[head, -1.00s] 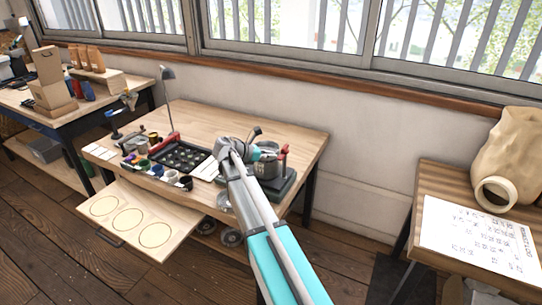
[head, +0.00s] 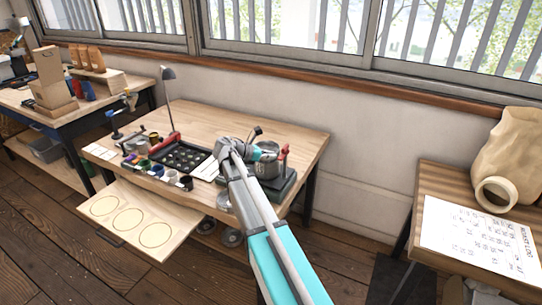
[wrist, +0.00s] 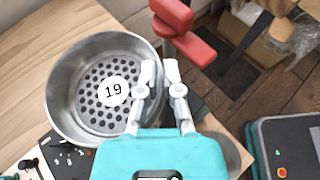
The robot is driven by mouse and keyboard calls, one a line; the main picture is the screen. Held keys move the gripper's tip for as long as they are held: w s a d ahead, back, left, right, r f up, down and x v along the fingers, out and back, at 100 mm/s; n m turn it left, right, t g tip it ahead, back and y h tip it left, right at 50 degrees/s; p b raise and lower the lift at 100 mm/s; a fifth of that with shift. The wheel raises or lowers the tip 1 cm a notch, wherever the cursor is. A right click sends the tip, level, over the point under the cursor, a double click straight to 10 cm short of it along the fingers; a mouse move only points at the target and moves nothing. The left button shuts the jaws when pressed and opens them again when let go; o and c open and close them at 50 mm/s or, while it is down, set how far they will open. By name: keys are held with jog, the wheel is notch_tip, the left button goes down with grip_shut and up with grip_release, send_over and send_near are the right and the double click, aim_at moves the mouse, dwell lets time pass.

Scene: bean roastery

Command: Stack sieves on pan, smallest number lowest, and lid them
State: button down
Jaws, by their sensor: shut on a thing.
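A round metal sieve with a perforated floor and a white disc marked 19 (wrist: 82,100) fills the left of the wrist view. My gripper (wrist: 160,72) is shut on its right rim, with the fingertips at the wall. In the head view my gripper (head: 262,154) is beside the metal sieve wall (head: 267,168), above a dark green base (head: 278,188) at the table's right end. Whether a pan or other sieves sit underneath is hidden. I cannot make out a lid.
A red clamp-like part (wrist: 184,35) stands close to the sieve's right. A black tray (head: 182,157) and small cups lie to the left. A pulled-out board with three empty circles (head: 140,222) juts from the table front. Metal round things (head: 231,237) show below the table.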

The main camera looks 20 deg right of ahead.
jog(key=shift+f+b, duration=0.55)
jog(key=shift+f, duration=0.05)
dwell(0.6)
jog(key=c, duration=1.1)
grip_release()
jog(key=shift+a+r, duration=0.1)
jog(key=shift+r, duration=0.05)
jog(key=shift+p+v, duration=2.15)
jog(key=shift+v, duration=3.2)
